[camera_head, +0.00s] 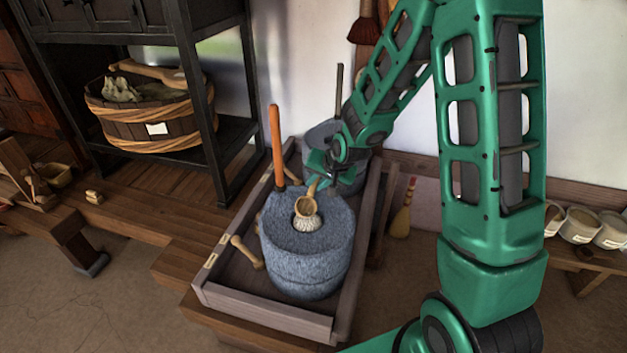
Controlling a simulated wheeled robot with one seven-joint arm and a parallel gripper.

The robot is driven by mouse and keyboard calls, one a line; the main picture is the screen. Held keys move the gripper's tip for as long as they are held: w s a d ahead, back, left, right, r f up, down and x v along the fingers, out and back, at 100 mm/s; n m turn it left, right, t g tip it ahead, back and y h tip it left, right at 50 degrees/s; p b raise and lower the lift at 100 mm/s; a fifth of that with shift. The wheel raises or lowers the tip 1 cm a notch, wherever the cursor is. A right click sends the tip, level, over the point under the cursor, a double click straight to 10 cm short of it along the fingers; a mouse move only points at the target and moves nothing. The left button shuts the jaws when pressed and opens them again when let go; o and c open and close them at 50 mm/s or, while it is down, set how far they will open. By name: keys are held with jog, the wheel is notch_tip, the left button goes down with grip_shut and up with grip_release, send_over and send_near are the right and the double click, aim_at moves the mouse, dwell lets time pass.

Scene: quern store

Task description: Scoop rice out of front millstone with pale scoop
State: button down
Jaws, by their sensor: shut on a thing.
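The front millstone (305,268) is a round grey stone standing in a wooden tray, with a hollow top and an orange upright handle (276,146) at its back left. A small pale heap of rice (307,224) lies in the middle of its top. The pale scoop (306,206) is over the rice, its bowl at or just above the heap; I cannot tell whether they touch. My gripper (322,183) is shut on the scoop's handle, which slants up to the right. The fingertips are small and partly hidden.
A second grey millstone (321,137) stands behind, partly hidden by my arm. The wooden tray (262,312) has raised walls, and a small wooden tool (247,252) lies inside at left. A dark shelf holds a wooden tub (150,123). Several bowls stand on a bench (590,262) at right.

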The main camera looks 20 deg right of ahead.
aim_at(313, 190)
jog(key=shift+w+f, duration=0.1)
jog(key=shift+f, duration=1.6)
jog(key=shift+s, duration=0.4)
jog(key=shift+w+a+f+g+h, duration=0.15)
jog(key=shift+w+f+g, duration=0.15)
jog(key=shift+g, duration=0.25)
jog(key=shift+w+d+f+g+h, duration=0.1)
jog(key=shift+w+f+g+h, duration=0.1)
jog(key=shift+w+g, duration=0.25)
jog(key=g, duration=0.3)
jog(key=shift+w+a+f+h, duration=0.1)
jog(key=shift+w+f+h, duration=0.15)
jog(key=shift+w, duration=0.1)
jog(key=shift+r+g, duration=0.2)
jog(key=shift+g, duration=0.7)
jog(key=shift+w+r, duration=0.1)
jog(key=shift+r, duration=2.5)
